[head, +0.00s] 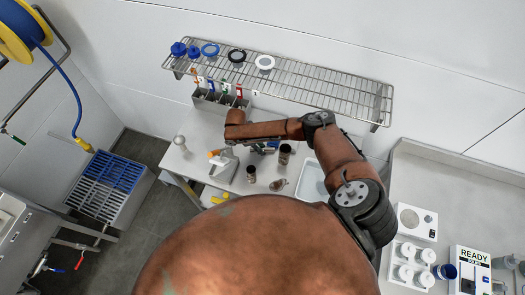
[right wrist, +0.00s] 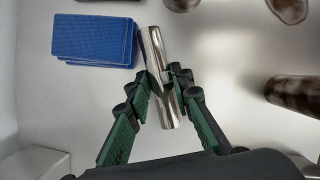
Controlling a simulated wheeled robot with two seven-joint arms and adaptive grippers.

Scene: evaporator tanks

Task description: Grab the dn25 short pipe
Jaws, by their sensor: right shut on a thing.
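The short pipe (right wrist: 153,48) is a shiny metal cylinder in the right wrist view, slightly tilted in the picture. My right gripper (right wrist: 165,84), with green-sided fingers, is shut on it, one finger on each side near its middle. Both pipe ends stick out past the fingers. In the head view my right arm reaches left across the worktable, and the gripper and pipe are too small and hidden to make out clearly. My left gripper is in neither view.
Blue pads (right wrist: 95,40) lie left of the pipe; a brown cylinder (right wrist: 296,92) lies to the right. On the table (head: 200,160), dark cylinders (head: 251,173) and a metal fitting (head: 278,185) stand near a white tray (head: 311,180). A wire shelf (head: 320,92) hangs above.

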